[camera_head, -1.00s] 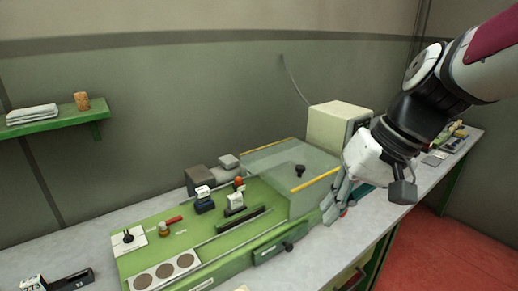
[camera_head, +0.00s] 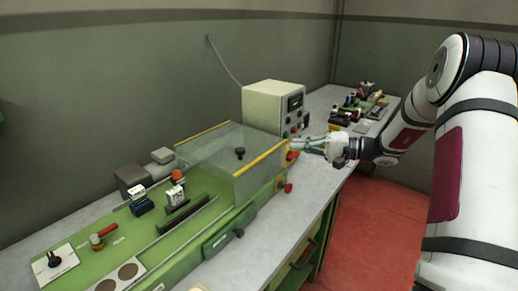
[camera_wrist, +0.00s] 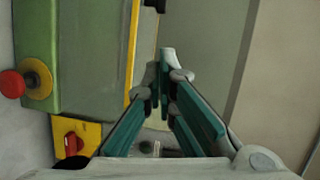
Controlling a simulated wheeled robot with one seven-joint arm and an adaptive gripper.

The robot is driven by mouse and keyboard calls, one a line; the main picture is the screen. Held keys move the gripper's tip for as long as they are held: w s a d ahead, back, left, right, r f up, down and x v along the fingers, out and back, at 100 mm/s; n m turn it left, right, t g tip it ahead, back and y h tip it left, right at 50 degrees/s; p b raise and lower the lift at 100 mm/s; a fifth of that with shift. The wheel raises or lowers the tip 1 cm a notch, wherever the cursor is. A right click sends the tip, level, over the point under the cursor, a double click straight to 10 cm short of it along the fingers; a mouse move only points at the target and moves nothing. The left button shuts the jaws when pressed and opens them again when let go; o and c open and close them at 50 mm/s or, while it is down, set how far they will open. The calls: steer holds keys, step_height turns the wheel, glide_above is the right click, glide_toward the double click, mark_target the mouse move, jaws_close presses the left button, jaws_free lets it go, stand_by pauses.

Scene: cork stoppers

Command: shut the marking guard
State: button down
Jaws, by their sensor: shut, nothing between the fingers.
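The marking guard (camera_head: 262,180) is a clear cover with yellow strips along its edges and a black knob (camera_head: 239,153) on top. It stands over the right part of the green machine bed (camera_head: 110,222); the left part of the bed lies uncovered. My gripper (camera_head: 296,146) is just past the guard's right end, close to the control box. In the wrist view its fingers (camera_wrist: 165,62) meet at the tips, shut and empty. A yellow guard strip (camera_wrist: 133,45) runs just left of them. I cannot tell whether they touch the guard.
A cream control box (camera_head: 272,108) stands behind the guard's right end. A red button (camera_head: 289,188) sticks out at the machine's front right; it also shows in the wrist view (camera_wrist: 12,84). Small parts stand on the left bed. Several items lie on the bench (camera_head: 330,100) beyond.

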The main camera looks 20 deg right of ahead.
mark_target(257, 157)
steer(key=x, duration=0.4)
steer(key=p+x, duration=0.1)
steer(key=x, duration=0.2)
steer(key=s+p+x, duration=0.1)
steer(key=x, duration=0.3)
steer(key=shift+w+a+f, duration=0.15)
steer(key=shift+a+f, duration=0.05)
steer(key=shift+a, duration=0.5)
steer(key=shift+a+f+p, duration=0.15)
steer(key=shift+a+p, duration=0.2)
steer(key=shift+a, duration=0.1)
steer(key=shift+a, duration=0.1)
